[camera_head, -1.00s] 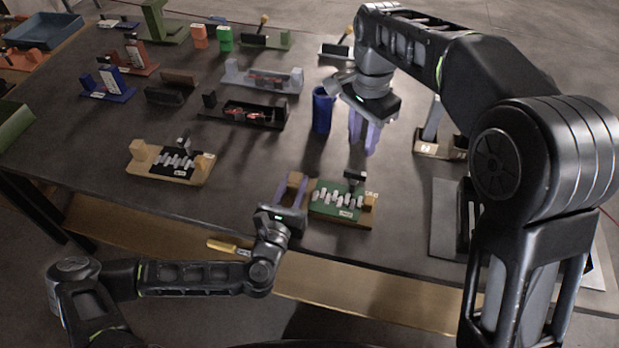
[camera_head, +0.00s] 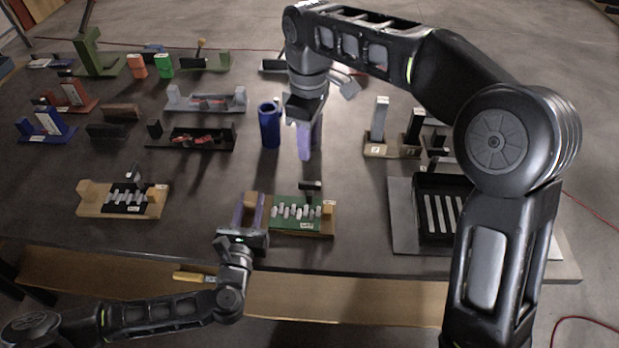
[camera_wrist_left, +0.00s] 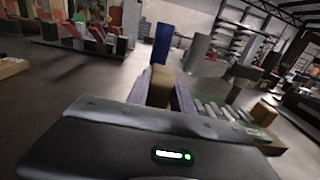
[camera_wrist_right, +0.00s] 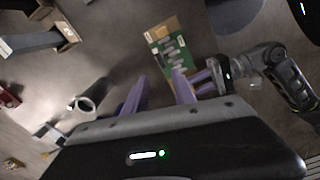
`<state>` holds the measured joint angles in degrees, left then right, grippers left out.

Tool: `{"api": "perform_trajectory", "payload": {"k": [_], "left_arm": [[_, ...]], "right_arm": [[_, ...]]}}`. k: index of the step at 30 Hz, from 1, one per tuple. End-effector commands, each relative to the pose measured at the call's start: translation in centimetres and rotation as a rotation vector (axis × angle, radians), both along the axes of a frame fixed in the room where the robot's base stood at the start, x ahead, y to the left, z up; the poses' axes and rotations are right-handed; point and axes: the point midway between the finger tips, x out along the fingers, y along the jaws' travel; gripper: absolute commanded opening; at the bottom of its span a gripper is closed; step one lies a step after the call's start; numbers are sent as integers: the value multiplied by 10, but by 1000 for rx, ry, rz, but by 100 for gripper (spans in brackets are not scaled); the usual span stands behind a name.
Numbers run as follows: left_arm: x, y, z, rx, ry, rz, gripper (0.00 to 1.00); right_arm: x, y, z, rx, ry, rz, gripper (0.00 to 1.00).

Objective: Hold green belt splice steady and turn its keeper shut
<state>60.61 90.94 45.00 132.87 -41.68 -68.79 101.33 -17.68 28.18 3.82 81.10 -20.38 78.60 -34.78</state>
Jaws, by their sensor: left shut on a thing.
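The green belt splice (camera_head: 297,213) lies on a wooden base near the table's front edge, with pale slats across it. Its dark keeper (camera_head: 311,186) stands at the back edge. My left gripper (camera_head: 247,208) is shut on the wooden block at the base's left end; the block shows between its fingers in the left wrist view (camera_wrist_left: 161,86). My right gripper (camera_head: 304,138) is behind the splice and above the table, its fingers apart and empty. The right wrist view shows the splice (camera_wrist_right: 172,55) beyond those open fingers (camera_wrist_right: 158,92).
A blue cup (camera_head: 269,125) stands just left of my right gripper. A similar splice with a black middle (camera_head: 127,197) lies to the left. A yellow-handled tool (camera_head: 190,277) is at the front edge. A dark slatted tray (camera_head: 400,215) is at the right.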

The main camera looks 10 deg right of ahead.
Motion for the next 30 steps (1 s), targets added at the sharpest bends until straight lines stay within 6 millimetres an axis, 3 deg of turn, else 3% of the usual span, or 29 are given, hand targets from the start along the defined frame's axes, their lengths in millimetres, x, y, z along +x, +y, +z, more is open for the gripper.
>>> {"api": "perform_trajectory", "payload": {"k": [7,20,26,30], "left_arm": [[0,0,0,0,0,0,0],[0,0,0,0,0,0,0],[0,0,0,0,0,0,0],[0,0,0,0,0,0,0]], "right_arm": [[-1,-3,0,-12,2,228,32],[-1,-3,-3,-11,3,240,32],[-1,-3,-20,-12,6,240,32],[-1,-3,-44,-13,6,240,32]]}}
